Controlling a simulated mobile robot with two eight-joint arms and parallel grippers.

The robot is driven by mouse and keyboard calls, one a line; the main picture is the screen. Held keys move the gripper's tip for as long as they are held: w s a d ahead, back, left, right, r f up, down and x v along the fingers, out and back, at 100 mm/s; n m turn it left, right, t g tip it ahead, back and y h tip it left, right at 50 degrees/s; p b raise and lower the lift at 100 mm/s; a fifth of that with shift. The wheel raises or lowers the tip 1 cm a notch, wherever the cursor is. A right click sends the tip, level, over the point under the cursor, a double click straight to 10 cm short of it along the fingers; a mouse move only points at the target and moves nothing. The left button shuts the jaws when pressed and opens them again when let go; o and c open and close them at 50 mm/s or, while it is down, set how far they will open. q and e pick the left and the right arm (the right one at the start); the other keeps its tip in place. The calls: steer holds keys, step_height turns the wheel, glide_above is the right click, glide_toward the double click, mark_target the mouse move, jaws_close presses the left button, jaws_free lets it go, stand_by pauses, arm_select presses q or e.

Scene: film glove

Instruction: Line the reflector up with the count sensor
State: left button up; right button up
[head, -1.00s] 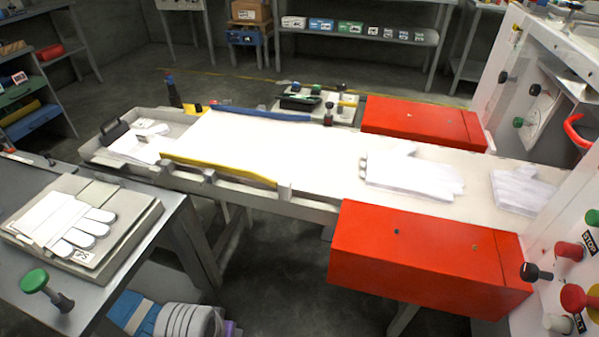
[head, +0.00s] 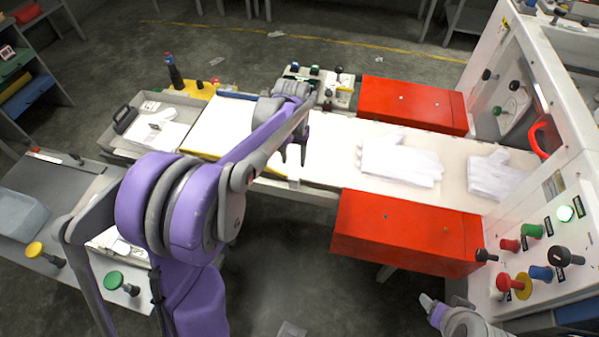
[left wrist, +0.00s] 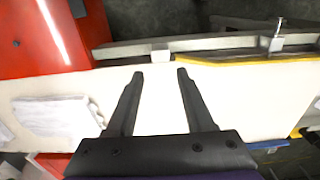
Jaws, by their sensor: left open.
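My left gripper (head: 293,152) is over the white belt (head: 330,150), close to its near edge. In the left wrist view its two dark fingers (left wrist: 160,74) are spread with nothing between them. A small pale block (left wrist: 161,56) on the near rail lies just beyond the fingertips, apart from them; it also shows in the head view (head: 293,184). A metal bracket with a pin (left wrist: 278,38) stands farther along that rail. I cannot tell for sure which part is the reflector or the count sensor. My arm hides part of the belt's far side.
Two red housings (head: 412,104) (head: 408,232) flank the belt. White gloves (head: 400,162) lie on it between them. A control panel (head: 545,235) with several knobs stands at right. A yellow guide (left wrist: 245,60) runs along the near rail. My right arm shows only partly, bottom right.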

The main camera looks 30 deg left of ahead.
mark_target(294, 177)
arm_select(q)
step_height(294, 177, down, 10)
steer(key=b, duration=0.5)
steer(key=shift+s+f+b, duration=0.1)
steer(key=shift+b, duration=0.25)
steer(key=shift+c, duration=0.3)
jaws_close()
stand_by(0.5)
